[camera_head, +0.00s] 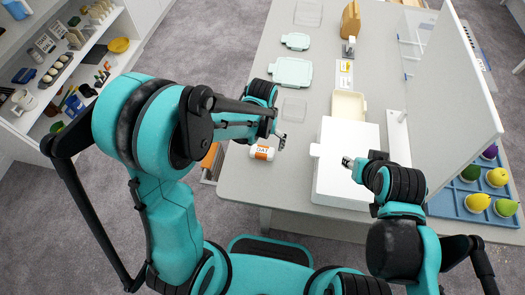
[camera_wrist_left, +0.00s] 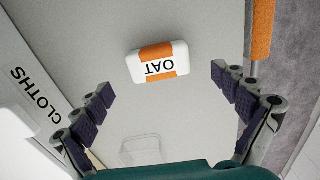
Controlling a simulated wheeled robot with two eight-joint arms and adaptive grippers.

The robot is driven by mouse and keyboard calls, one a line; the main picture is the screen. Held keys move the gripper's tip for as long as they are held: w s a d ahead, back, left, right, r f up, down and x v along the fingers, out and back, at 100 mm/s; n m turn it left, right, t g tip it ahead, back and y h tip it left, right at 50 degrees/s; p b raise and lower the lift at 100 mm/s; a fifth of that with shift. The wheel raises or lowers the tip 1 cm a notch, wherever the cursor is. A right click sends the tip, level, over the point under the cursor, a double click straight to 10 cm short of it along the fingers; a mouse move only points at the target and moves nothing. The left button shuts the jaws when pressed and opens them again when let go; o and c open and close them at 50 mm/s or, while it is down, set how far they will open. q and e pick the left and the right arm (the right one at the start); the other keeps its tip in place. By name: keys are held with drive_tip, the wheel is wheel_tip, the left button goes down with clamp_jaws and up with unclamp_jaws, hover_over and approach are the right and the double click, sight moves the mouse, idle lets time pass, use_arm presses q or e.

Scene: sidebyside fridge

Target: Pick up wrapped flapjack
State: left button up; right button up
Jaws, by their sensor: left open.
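The wrapped flapjack is a small white pack with an orange band marked "OAT" (camera_head: 262,153), lying on the grey table near its left front edge. In the left wrist view the flapjack (camera_wrist_left: 158,63) lies ahead of the fingertips, roughly centred between them. My left gripper (camera_head: 281,138) is just above and beside the pack in the head view. In the wrist view its fingers (camera_wrist_left: 168,85) are spread wide with nothing between them. My right gripper (camera_head: 348,161) is over the white box at the table's front; its fingers are too small to judge.
A white box (camera_head: 345,190) stands right of the flapjack. Clear and pale green lids (camera_head: 291,72) lie farther back. The table's left edge is close to the flapjack.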

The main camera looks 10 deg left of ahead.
sight(262, 151)
use_arm(q)
wheel_tip(262, 151, down, 4)
drive_tip(key=shift+s+f+b, duration=0.15)
drive_tip(key=shift+b, duration=0.5)
drive_tip(key=c, duration=1.2)
drive_tip(key=shift+c, duration=0.2)
